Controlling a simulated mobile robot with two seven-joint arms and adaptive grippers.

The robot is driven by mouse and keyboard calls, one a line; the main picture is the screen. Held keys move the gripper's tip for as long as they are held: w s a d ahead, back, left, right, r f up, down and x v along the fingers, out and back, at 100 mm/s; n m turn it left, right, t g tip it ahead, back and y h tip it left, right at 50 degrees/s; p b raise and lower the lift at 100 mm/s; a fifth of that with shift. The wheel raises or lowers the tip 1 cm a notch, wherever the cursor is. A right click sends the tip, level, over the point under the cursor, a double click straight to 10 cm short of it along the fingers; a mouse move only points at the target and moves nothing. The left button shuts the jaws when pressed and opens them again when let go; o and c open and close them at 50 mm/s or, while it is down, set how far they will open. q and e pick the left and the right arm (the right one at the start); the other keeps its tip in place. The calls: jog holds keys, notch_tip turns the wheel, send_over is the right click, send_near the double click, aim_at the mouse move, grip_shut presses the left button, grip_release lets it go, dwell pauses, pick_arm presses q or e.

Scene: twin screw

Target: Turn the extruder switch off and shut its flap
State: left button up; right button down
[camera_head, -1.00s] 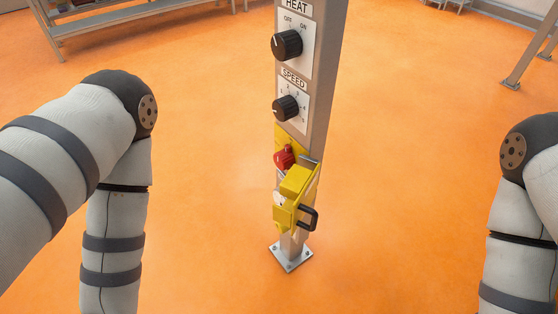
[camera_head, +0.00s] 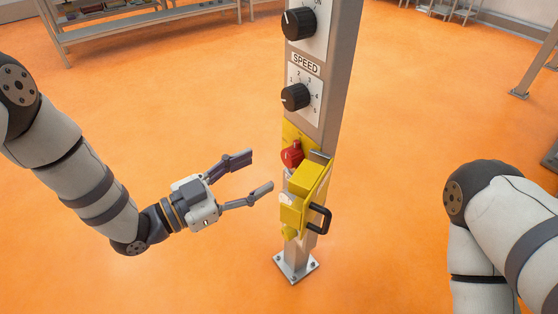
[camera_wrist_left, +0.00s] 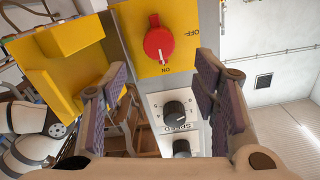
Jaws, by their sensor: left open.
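The red extruder switch (camera_head: 291,154) is on a yellow plate on the grey post, below the SPEED dial. In the left wrist view the red switch (camera_wrist_left: 158,42) shows upside down, with ON and OFF printed beside it; I cannot tell its setting for certain. The yellow flap (camera_head: 313,180), with a black handle (camera_head: 320,219), stands open, sticking out from the post and leaving the switch uncovered. It also shows at upper left in the left wrist view (camera_wrist_left: 50,75). My left gripper (camera_head: 254,173) is open and empty, left of the switch and apart from it. My right gripper is out of view.
The HEAT dial (camera_head: 298,23) and SPEED dial (camera_head: 295,97) stick out above the switch. The post stands on a bolted base plate (camera_head: 296,266). My right arm is at lower right. A grey shelf (camera_head: 150,20) stands at the back left. The floor around the post is clear.

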aim_at(286, 159)
pick_arm(q)
jog(key=x, duration=0.8)
jog(key=c, duration=1.2)
